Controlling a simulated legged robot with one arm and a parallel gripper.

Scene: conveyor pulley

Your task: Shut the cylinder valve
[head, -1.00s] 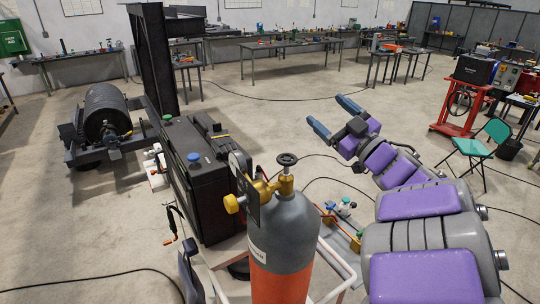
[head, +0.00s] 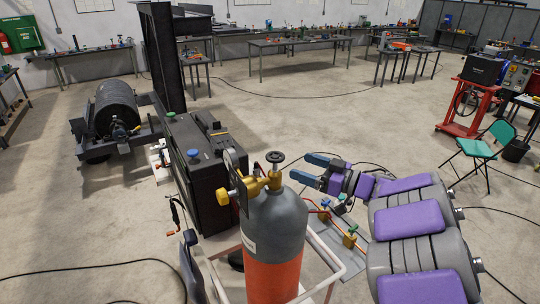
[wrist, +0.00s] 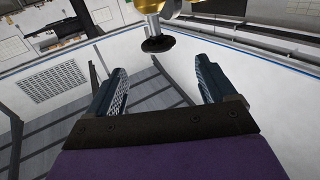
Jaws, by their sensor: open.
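The gas cylinder (head: 272,225) is grey on top and orange below, and stands upright in the lower middle of the head view. Its brass valve (head: 274,178) carries a dark round handwheel (head: 275,156). A brass regulator with a yellow knob (head: 222,196) sticks out to the left. My gripper (head: 304,167) is open and empty, just right of the handwheel, fingers pointing left towards it. In the wrist view the handwheel (wrist: 158,44) lies beyond and between the two open fingertips (wrist: 160,72), not visibly touching either.
A black machine case (head: 205,190) stands left of the cylinder. A white rail frame (head: 325,262) surrounds the cylinder's lower part. A green chair (head: 485,150) stands at the far right.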

